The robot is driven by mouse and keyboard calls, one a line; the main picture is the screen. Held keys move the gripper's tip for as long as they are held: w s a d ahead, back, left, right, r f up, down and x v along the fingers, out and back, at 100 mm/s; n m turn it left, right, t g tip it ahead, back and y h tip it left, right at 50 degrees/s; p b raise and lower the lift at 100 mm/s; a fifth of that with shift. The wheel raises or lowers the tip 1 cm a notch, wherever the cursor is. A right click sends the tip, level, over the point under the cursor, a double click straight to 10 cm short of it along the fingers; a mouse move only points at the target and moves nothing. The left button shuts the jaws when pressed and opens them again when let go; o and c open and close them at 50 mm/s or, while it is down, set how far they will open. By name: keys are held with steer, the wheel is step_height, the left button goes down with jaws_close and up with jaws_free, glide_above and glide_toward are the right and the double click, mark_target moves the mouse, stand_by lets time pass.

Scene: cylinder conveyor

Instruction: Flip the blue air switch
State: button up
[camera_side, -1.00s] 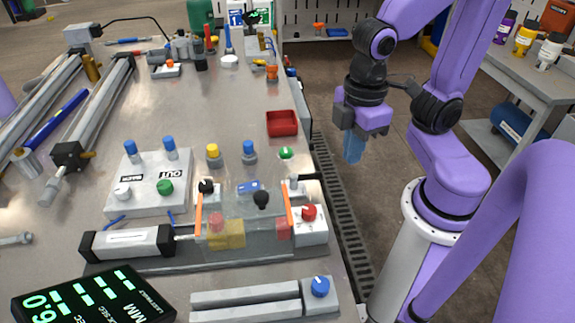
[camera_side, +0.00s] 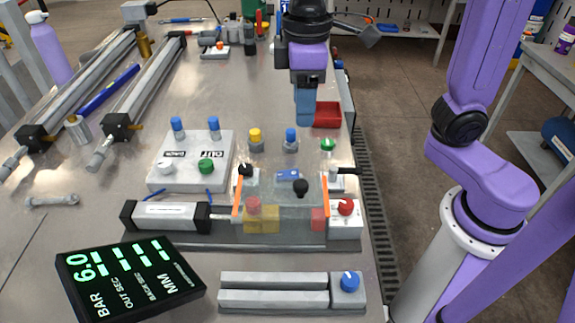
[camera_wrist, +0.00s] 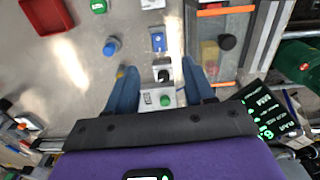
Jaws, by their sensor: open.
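Several blue parts could be the blue air switch, and I cannot tell which. A small flat blue box (camera_side: 287,175) lies on the table behind the clear-covered cylinder; it also shows in the wrist view (camera_wrist: 158,42). A blue knob (camera_side: 291,137) stands just behind it, also in the wrist view (camera_wrist: 111,46). Another blue knob (camera_side: 349,281) sits on the grey block at the front right. My gripper (camera_side: 306,118) hangs above the table near the red tray, apart from these parts. In the wrist view its blue fingers (camera_wrist: 160,80) are spread, with nothing held between them.
The red tray (camera_side: 328,115) is at the right table edge. A grey panel (camera_side: 165,178) with blue, white and green knobs stands left. Yellow (camera_side: 255,139), green (camera_side: 328,145) and red (camera_side: 346,206) knobs and the cylinder's clear cover (camera_side: 280,212) surround the box. A display (camera_side: 130,280) lies front left.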

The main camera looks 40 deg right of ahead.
mark_target(287, 174)
steer(key=shift+m, duration=0.3)
steer(key=f, duration=0.5)
steer(key=w+a+f, duration=0.1)
steer(key=f, duration=0.4)
steer(key=w+f, duration=0.1)
steer(key=f, duration=0.5)
steer(key=shift+w+a, duration=0.15)
steer(key=shift+a, duration=0.05)
